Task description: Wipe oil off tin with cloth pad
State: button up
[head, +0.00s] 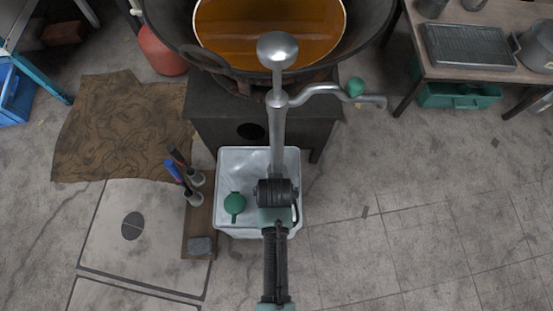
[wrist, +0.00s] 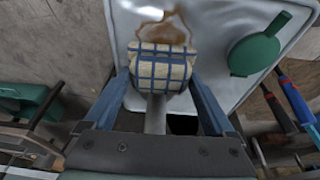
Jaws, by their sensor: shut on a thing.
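The tin (head: 228,165) is a pale metal square can with a green cap (head: 235,205) on its top. It fills the upper part of the wrist view (wrist: 215,20), with the green cap (wrist: 258,52) at right. A brown oil smear (wrist: 165,30) lies on the tin's top. My gripper (wrist: 160,80) has blue fingers shut on the cloth pad (wrist: 160,66), cream with blue checks. The pad is over the tin's top, beside the smear and overlapping its near edge in view. I cannot tell whether it touches the metal. In the head view the pad is hidden.
A wide pan of orange oil (head: 240,45) stands on a dark stove (head: 205,110) behind the tin. Tools with red and blue handles (head: 180,170) and a grey block (head: 200,245) stand on a wooden board left of the tin. The floor at right (head: 400,200) is clear.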

jog(key=shift+f, duration=0.25)
jog(key=shift+s+r+p, duration=0.25)
jog(key=shift+s+p, duration=0.65)
jog(key=shift+s, duration=0.15)
jog(key=shift+s+f+p, duration=0.15)
jog(key=shift+s+p, duration=0.75)
jog(key=shift+s, duration=0.55)
jog(key=shift+s+f+p, duration=0.1)
jog(key=shift+s+p, duration=0.75)
jog(key=shift+s, duration=0.55)
